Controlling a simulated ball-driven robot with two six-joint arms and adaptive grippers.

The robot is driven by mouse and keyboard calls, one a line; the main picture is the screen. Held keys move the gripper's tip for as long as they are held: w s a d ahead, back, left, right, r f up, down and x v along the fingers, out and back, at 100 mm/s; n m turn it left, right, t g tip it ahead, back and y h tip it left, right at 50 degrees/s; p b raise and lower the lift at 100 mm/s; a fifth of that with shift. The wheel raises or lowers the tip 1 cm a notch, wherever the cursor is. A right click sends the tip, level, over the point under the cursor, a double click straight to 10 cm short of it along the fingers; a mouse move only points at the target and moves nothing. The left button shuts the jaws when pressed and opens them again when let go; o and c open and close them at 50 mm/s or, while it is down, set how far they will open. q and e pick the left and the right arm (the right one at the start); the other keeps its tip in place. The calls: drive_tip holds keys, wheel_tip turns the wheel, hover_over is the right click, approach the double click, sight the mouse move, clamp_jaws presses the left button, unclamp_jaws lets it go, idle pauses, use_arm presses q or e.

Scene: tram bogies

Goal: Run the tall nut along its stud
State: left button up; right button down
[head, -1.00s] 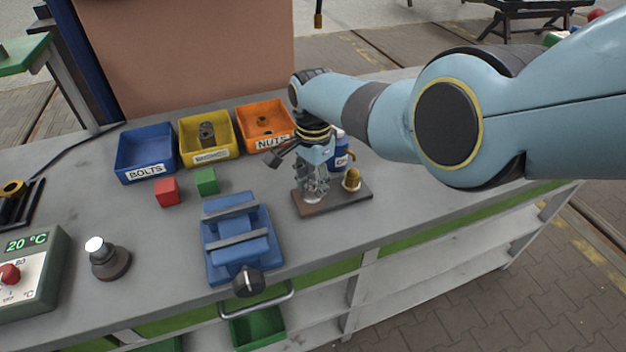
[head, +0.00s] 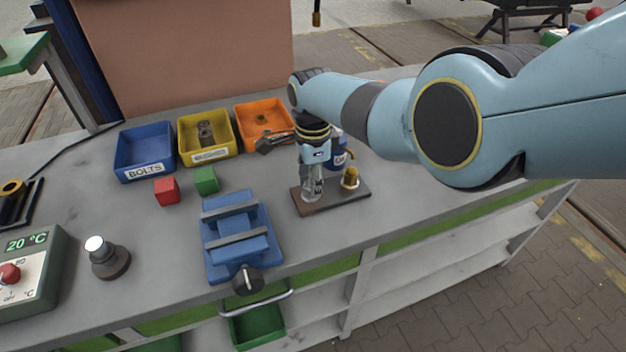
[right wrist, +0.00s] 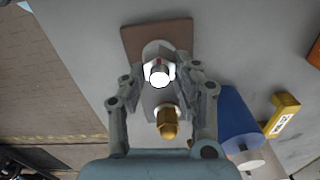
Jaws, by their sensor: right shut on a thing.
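The brown base plate (head: 331,198) lies on the bench; it also shows in the right wrist view (right wrist: 178,31). A pale metal nut (right wrist: 158,70) sits on its stud, whose bright round end shows in the right wrist view. My right gripper (head: 312,188) points down over the left part of the plate. Its fingers (right wrist: 160,84) are shut on the nut, one on each side. The stud's thread is mostly hidden. A brass domed piece (head: 350,177) stands upright on the same plate, apart from the fingers; it shows in the wrist view too (right wrist: 168,124). My left gripper is out of view.
A blue vise (head: 238,240) stands left of the plate. Blue (head: 146,171), yellow (head: 210,156) and orange (head: 286,140) bins line the back. A blue container (head: 338,158) stands close behind the gripper. Red (head: 166,190) and green (head: 206,181) cubes lie before the bins.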

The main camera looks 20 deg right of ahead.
drive_tip(key=shift+w+r, duration=0.3)
drive_tip(key=c, duration=1.3)
unclamp_jaws()
drive_tip(key=shift+o, duration=1.3)
drive_tip(key=shift+s, duration=0.1)
drive_tip(key=shift+o, duration=0.2)
drive_tip(key=shift+s+f, duration=0.1)
drive_tip(key=shift+f, duration=0.05)
wheel_tip(320, 180, up, 12)
